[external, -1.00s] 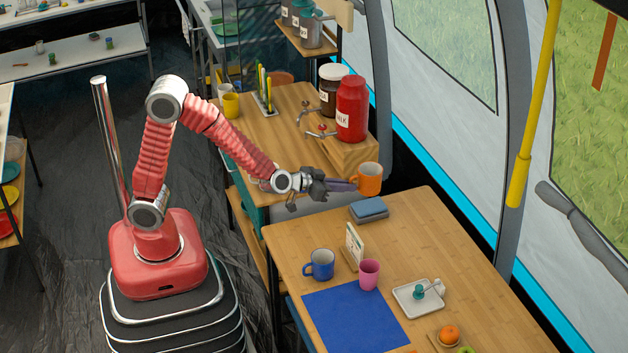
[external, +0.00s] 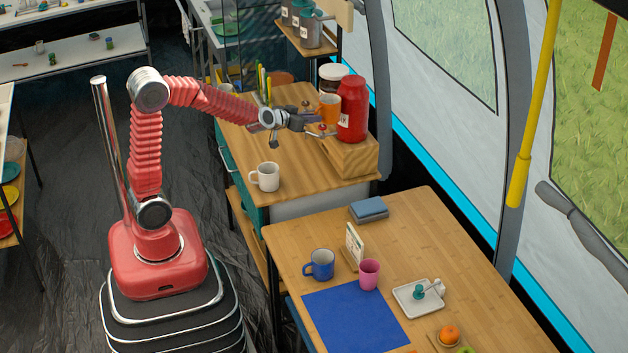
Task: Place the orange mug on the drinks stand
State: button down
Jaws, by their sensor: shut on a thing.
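The orange mug (external: 329,103) is upright at the end of my gripper (external: 314,118), which is shut on it from the left. The drinks stand (external: 352,157) is a wooden block on the back counter, carrying a red container (external: 353,108) and a dark jar with a white lid (external: 331,78). The mug shows just left of the red container and in front of the dark jar. I cannot tell whether its base touches the stand. My fingers are small and partly hidden against the taps and stand.
A white mug (external: 265,177) stands on the counter's near part. The front table (external: 440,240) holds a blue mug (external: 319,264), a pink cup (external: 369,274), a blue cloth or box (external: 368,209) and a tray (external: 415,303). A rack with upright coloured items (external: 262,85) stands behind my arm.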

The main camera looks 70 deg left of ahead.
aim_at(236, 159)
jog(key=shift+s+a+f+m+h, duration=0.85)
jog(key=shift+s+a, duration=0.8)
jog(key=shift+a, duration=2.25)
jog(key=shift+s+a+f+m+h, duration=0.35)
jog(key=shift+s+a+f+h, duration=0.9)
jog(key=shift+a, duration=2.65)
jog(key=s+a+f+m+h, duration=0.1)
jog(key=s+a+f, duration=0.1)
jog(key=s+f, duration=0.3)
jog(key=s+a+f+m+t+h, duration=0.1)
jog(key=s+f, duration=0.5)
jog(key=s, duration=0.7)
jog(key=shift+a+m+h, duration=0.5)
jog(key=shift+a+m, duration=0.3)
jog(key=shift+a, duration=0.2)
jog(key=shift+f, duration=2.95)
jog(key=shift+f, duration=2.1)
